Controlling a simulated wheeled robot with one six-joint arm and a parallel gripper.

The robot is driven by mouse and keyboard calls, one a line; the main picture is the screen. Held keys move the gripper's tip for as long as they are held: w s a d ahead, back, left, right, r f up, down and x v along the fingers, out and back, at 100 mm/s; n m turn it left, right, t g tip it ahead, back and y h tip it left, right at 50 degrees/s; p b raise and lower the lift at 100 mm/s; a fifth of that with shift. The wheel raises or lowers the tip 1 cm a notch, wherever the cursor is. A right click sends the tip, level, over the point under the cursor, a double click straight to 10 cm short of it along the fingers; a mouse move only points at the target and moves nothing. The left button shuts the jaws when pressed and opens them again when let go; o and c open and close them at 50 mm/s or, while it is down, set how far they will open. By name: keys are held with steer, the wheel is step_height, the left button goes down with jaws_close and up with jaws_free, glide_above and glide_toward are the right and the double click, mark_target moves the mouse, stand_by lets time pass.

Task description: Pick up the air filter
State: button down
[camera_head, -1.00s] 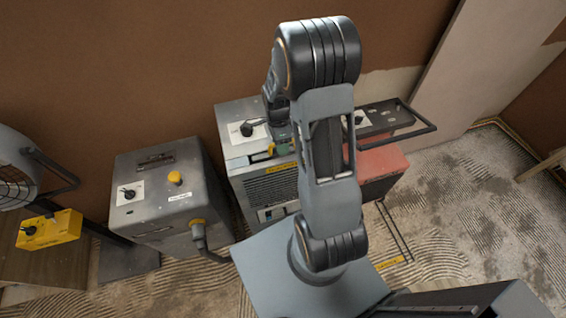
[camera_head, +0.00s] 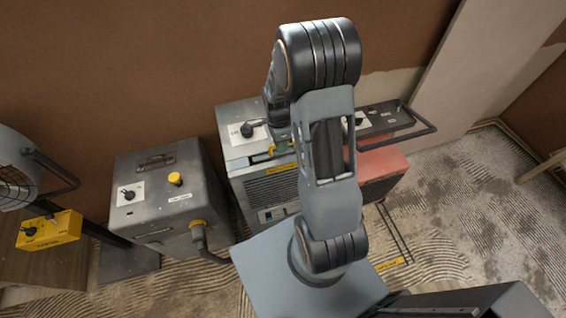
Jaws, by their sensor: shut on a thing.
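My gripper (camera_head: 277,140) is over the front part of the top of a grey machine (camera_head: 240,115) with a dark grille, in the middle of the view. Its fingers are small here and partly hidden by my wrist and forearm. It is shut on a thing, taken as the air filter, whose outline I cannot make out. A small yellowish piece and a greenish part show at the gripper, close to the machine's top front edge. I cannot tell whether the held thing still touches the machine.
A grey box (camera_head: 165,195) with a yellow button stands to the left. A fan with a yellow control box (camera_head: 50,231) is at the far left. A red machine (camera_head: 383,167) with a black bar handle is on the right. A pale board leans on the wall. Floor at right is mostly clear.

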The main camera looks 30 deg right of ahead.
steer(key=shift+r, duration=0.1)
step_height(320, 180, up, 28)
steer(key=b, duration=0.2)
stand_by(0.5)
stand_by(0.4)
